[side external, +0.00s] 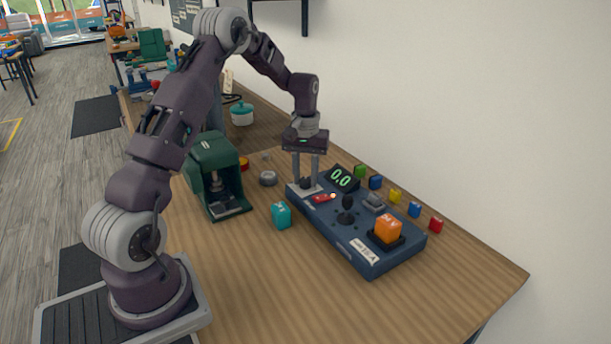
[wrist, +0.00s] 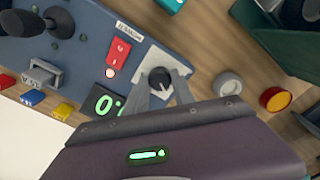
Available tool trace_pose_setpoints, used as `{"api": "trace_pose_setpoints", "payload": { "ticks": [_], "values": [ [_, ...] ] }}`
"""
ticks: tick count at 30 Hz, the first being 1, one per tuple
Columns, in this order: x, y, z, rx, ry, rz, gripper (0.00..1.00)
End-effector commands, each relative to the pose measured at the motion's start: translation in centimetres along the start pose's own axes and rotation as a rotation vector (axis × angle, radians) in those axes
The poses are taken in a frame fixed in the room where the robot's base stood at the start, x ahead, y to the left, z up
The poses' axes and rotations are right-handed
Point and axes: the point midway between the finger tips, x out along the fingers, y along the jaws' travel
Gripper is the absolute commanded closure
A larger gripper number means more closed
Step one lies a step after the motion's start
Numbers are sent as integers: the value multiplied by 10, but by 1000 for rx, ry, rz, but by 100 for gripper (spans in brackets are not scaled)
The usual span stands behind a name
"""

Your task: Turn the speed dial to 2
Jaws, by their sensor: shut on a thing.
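The speed dial is a black round knob (wrist: 159,77) on a pale plate (wrist: 150,57) at one end of the blue control box (side external: 362,257). My gripper (side external: 306,184) points straight down over that end of the box. In the wrist view its two fingers (wrist: 162,88) stand on either side of the knob and are shut on it. The fingers hide parts of the knob and plate, and I cannot read any dial marks. A display (side external: 341,178) on the box reads 0.0 in green; it is partly covered in the wrist view.
A red switch (side external: 322,198), black joystick (side external: 347,204) and orange block (side external: 388,229) are on the box. Several small coloured blocks line its far side by the wall. A teal block (side external: 281,214) and green machine (side external: 214,170) stand left. The front tabletop is clear.

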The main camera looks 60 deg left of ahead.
Motion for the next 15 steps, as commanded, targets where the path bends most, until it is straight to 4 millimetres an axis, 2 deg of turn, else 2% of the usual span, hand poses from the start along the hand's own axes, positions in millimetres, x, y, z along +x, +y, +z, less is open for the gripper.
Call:
{"api": "trace_pose_setpoints", "payload": {
  "ticks": [15],
  "values": [
    [-1,0,0,329,-1,0,100]
  ]
}}
